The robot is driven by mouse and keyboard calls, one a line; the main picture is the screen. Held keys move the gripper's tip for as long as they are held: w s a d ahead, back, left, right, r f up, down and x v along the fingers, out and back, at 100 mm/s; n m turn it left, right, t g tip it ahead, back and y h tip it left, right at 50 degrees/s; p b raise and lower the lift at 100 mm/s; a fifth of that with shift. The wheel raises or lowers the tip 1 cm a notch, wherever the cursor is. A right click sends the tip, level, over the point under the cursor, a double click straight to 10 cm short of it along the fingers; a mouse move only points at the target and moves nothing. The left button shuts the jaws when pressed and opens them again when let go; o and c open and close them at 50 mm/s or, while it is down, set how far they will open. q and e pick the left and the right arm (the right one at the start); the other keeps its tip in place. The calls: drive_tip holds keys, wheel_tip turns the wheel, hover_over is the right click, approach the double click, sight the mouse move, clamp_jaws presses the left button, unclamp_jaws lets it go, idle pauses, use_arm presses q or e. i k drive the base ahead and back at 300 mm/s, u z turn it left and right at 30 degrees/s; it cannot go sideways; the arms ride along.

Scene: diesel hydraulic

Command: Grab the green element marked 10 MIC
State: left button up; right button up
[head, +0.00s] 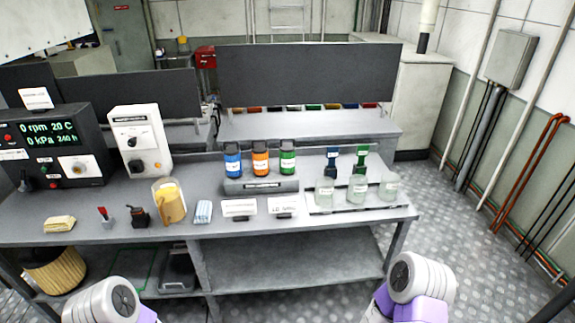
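A green cylindrical element (287,158) with a dark cap and a white label stands upright on a grey rack on the workbench. It is the rightmost of three; an orange one (260,158) and a blue one (232,160) stand to its left. The label print is too small to read, so I cannot confirm 10 MIC. Parts of my two arms show at the bottom left and bottom right, well short of the elements. Neither gripper is in view.
The rack (260,185) sits mid-bench. Glass jars (356,188) stand to its right, with a dark blue and a green item behind. A yellow jug (168,203) and a control box (140,140) stand left.

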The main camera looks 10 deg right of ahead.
sight(286, 150)
drive_tip(key=k, duration=0.65)
drive_tip(key=z, duration=0.75)
drive_tip(key=i, duration=1.45)
drive_tip(key=u, duration=0.45)
